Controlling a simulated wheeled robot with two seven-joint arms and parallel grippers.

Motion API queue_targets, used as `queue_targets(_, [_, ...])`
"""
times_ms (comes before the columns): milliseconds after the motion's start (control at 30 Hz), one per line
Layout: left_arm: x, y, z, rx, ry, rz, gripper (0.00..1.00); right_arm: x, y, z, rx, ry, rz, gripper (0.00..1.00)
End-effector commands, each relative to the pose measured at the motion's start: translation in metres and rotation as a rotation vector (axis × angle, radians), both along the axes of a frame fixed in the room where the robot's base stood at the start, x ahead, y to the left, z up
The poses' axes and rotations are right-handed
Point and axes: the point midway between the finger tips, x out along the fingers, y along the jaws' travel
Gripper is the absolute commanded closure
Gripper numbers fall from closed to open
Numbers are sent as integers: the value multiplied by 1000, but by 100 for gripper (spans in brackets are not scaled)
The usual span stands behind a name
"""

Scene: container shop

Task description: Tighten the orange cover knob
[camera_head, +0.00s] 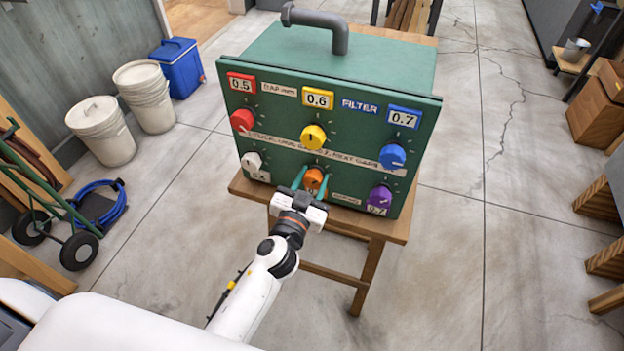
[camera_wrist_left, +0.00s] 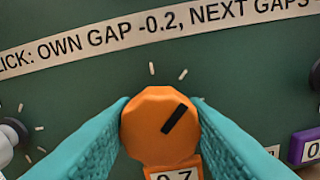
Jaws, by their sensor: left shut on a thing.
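The orange knob (camera_head: 314,178) is at the bottom middle of the green panel (camera_head: 290,112). In the left wrist view the orange knob (camera_wrist_left: 160,125) is faceted, with a black pointer line slanting up to the right. My left gripper (camera_head: 311,182) is shut on it, with a teal finger touching each side. In the left wrist view the gripper's fingers (camera_wrist_left: 160,128) flank the knob. An orange label below the knob (camera_wrist_left: 172,173) reads 0.7, its lower part cut off. My right gripper is not in view.
Red (camera_head: 242,120), yellow (camera_head: 313,137), blue (camera_head: 392,156), white (camera_head: 251,161) and purple (camera_head: 380,196) knobs surround it. The box stands on a wooden table (camera_head: 400,228). Buckets (camera_head: 101,130), a blue cooler (camera_head: 178,68) and a hand truck (camera_head: 80,250) stand left.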

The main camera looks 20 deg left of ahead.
Motion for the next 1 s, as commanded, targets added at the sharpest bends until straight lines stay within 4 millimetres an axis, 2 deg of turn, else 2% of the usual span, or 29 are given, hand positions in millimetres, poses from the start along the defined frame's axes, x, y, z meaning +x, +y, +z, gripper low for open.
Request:
queue_targets(367, [0,0,0,82,-2,0,84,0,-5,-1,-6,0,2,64])
queue_targets(1000, [0,0,-1,585,-18,1,84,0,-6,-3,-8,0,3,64])
